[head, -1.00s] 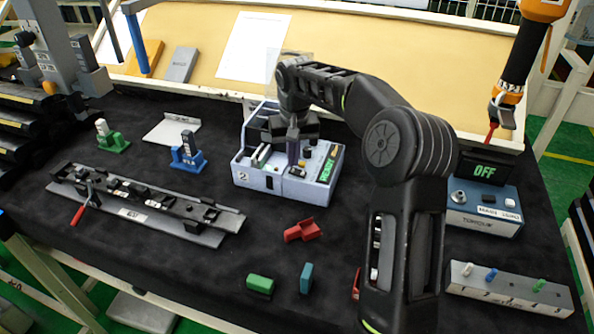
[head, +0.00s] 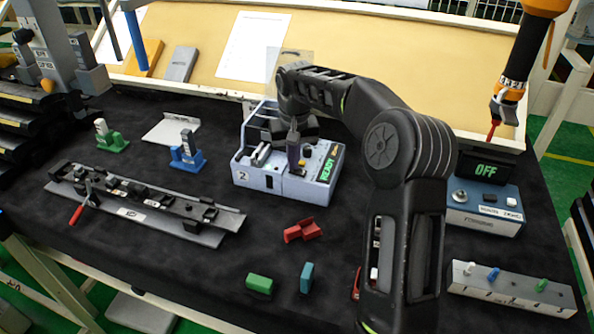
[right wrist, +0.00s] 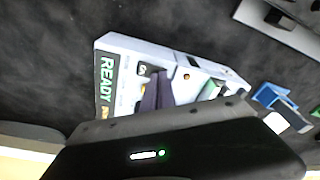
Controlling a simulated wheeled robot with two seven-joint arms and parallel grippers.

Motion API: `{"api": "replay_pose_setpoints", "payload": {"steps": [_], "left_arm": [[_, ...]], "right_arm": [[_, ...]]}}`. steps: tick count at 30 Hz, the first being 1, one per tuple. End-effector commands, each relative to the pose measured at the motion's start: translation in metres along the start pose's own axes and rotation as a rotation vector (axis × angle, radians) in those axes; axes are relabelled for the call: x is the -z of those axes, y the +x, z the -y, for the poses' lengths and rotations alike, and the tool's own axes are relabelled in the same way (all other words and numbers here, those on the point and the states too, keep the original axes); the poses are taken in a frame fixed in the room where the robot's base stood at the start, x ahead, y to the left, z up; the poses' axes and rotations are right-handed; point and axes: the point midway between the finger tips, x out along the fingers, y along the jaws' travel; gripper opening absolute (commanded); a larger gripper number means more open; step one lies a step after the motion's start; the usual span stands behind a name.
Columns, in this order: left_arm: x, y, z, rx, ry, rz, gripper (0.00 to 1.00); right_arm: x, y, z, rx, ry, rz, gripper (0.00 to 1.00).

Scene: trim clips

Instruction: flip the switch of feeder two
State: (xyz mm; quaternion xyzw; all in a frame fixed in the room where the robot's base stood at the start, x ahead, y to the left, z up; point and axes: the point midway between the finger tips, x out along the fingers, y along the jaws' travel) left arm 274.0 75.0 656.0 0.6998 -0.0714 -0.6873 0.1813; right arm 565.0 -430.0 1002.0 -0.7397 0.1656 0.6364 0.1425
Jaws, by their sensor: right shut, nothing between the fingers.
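Feeder two (head: 257,180) is a pale lavender-grey box marked 2, standing on the dark table mat near the middle. Its green display (head: 328,170) reads READY; the display also shows in the right wrist view (right wrist: 107,80). My right gripper (head: 294,166) is over the feeder's top panel, its fingers pointing down and closed together. In the right wrist view the purple-grey fingers (right wrist: 156,92) are close to the panel, beside small controls; I cannot tell whether they touch one. The switch cannot be made out clearly, partly behind the fingers. My left gripper is not in view.
A rail fixture (head: 140,205) lies at left, with green (head: 110,138) and blue (head: 187,152) holders behind it. A red clip (head: 302,231) lies in front of the feeder. A blue unit (head: 484,208) showing OFF and a grey numbered block (head: 511,288) stand at right.

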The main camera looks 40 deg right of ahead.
Motion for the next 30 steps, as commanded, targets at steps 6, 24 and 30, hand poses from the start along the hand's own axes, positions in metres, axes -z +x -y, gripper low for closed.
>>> {"api": "replay_pose_setpoints", "payload": {"steps": [6, 24, 30], "left_arm": [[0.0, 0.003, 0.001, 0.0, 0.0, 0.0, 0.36], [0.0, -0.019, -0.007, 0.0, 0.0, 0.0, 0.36], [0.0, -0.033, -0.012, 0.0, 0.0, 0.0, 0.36]], "right_arm": [[-0.001, 0.004, 0.0, 0.0, 0.0, 0.001, 0.0], [0.003, -0.023, 0.0, 0.0, -0.001, 0.001, 0.0], [0.006, -0.04, 0.0, 0.0, -0.001, 0.0, 0.0]]}}
